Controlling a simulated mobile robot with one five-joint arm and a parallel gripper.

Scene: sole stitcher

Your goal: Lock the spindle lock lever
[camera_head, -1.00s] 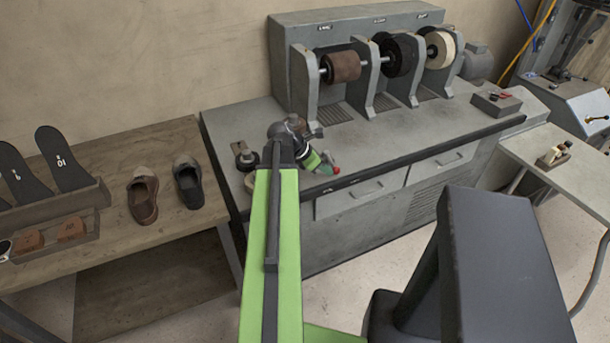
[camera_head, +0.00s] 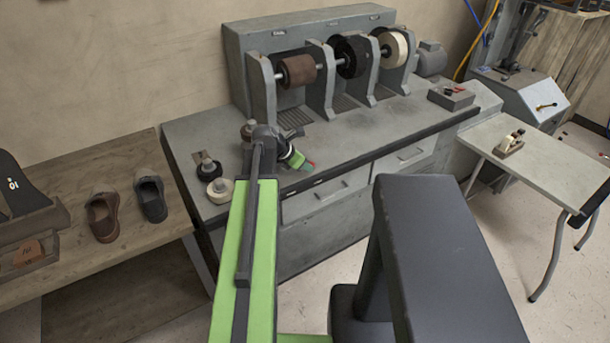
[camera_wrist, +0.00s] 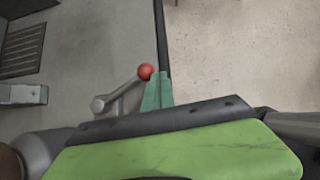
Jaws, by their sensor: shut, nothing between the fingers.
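The spindle lock lever (camera_wrist: 122,87) is a grey bar with a red ball knob (camera_wrist: 145,71) at its end and a round grey pivot (camera_wrist: 98,104) at the other. My gripper (camera_wrist: 157,92) has teal fingertips, shut and empty, right beside the red knob in the wrist view. I cannot tell if they touch. My arm hides most of the lever there.
The grey bench (camera_head: 395,120) carries a brown roller (camera_head: 298,71), a black wheel (camera_head: 352,55) and a cream wheel (camera_head: 393,48) between upright brackets behind my gripper. A small round-topped fixture (camera_head: 208,168) stands at its left front. A wooden table (camera_head: 126,177) with shoes is at left.

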